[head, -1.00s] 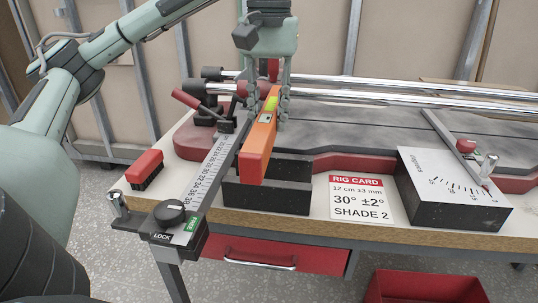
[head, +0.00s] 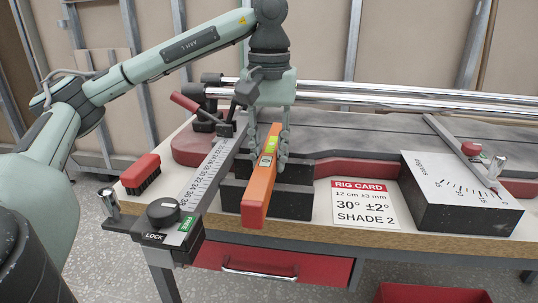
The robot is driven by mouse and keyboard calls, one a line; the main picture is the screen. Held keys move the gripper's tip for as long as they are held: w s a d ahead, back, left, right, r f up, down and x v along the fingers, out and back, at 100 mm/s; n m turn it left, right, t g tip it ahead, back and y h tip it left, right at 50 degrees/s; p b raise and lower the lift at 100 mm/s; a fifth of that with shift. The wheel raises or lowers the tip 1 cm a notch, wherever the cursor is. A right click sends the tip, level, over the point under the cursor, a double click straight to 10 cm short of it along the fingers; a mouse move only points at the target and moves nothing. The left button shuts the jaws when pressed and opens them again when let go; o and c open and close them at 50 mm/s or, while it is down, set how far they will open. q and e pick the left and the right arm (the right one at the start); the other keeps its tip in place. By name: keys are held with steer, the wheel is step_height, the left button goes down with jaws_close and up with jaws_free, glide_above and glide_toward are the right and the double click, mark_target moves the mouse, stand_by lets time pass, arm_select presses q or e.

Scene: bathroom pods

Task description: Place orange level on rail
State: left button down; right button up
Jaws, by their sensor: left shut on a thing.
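My left gripper (head: 268,160) points down and is shut on the orange level (head: 258,190), with a finger on each side of it. The level's yellow-green vial part shows between the fingers, and its orange near end points toward me. The level is just right of the rail (head: 212,172), a grey bar with a white number scale. The two look apart in the picture. The level is in front of and above a black block (head: 293,187); whether it touches the block cannot be told. My right gripper is not in view.
A clamp knob marked LOCK (head: 163,211) sits at the rail's near end. A red brush (head: 140,175) lies to its left. A rig card (head: 363,204) and a white angle gauge box (head: 460,191) stand right on the workbench. Chrome tubes (head: 400,97) run behind.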

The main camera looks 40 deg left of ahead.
arm_select(q)
steer(key=c, duration=1.7)
jaws_free()
steer(key=shift+f, duration=0.1)
steer(key=o, duration=0.4)
steer(key=shift+o, duration=0.2)
